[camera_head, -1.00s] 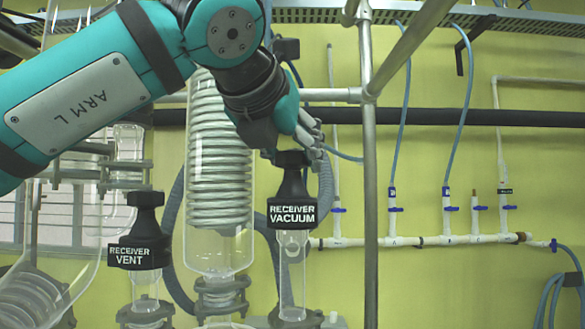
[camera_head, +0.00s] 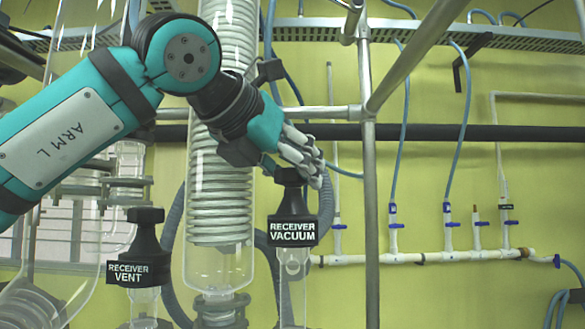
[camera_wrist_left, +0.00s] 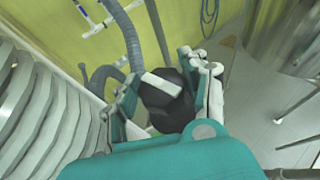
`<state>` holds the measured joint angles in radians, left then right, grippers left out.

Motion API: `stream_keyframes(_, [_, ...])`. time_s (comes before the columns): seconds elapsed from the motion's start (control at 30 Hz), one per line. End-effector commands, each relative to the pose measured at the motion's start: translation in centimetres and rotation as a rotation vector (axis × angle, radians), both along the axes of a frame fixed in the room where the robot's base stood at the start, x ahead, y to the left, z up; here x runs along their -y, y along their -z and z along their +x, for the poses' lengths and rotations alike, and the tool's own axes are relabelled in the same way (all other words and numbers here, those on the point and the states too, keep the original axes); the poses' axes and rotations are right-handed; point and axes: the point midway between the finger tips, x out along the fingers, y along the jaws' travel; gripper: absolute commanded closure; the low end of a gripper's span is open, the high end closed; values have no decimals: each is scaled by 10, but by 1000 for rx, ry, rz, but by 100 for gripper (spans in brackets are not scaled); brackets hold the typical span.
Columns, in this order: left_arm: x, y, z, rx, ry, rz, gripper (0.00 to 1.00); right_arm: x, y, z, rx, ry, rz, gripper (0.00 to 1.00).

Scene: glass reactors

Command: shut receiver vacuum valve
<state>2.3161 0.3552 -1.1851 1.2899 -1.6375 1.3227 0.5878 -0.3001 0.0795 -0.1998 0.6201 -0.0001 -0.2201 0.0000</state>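The receiver vacuum valve (camera_head: 293,231) is a black knob-topped valve with a label reading RECEIVER VACUUM, upright on a clear glass tube. My left gripper (camera_head: 303,160) is just above its knob in the head view, its fingers overlapping the knob's upper right. In the left wrist view, the black knob (camera_wrist_left: 167,105) lies between the spread fingers of my left gripper (camera_wrist_left: 165,95). The fingers stand on either side of it. Whether either finger touches the knob cannot be told. My right gripper is not in view.
The similar receiver vent valve (camera_head: 138,258) stands to the left. A glass coil condenser (camera_head: 220,190) rises between the two valves. A metal frame post (camera_head: 369,220) stands close to the right. A grey hose (camera_head: 325,205) curves behind the valve.

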Motion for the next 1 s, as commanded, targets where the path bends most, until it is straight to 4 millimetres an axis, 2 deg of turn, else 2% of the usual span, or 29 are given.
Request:
stream_keyframes(0.03, [0, 2, 0, -3, 0, 5, 49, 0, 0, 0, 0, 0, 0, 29])
stream_keyframes(0.2, [0, 1, 0, -2, -1, 3, 29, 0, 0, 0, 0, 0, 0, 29])
stream_keyframes(0.73, [0, -1, -1, 2, -37, 3, 29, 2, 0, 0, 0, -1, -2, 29])
stream_keyframes(0.87, [2, -2, -2, 6, -152, 8, 29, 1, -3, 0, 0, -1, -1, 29])
stream_keyframes(1.0, [3, -7, -2, 9, -363, 11, 29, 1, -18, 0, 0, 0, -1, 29])
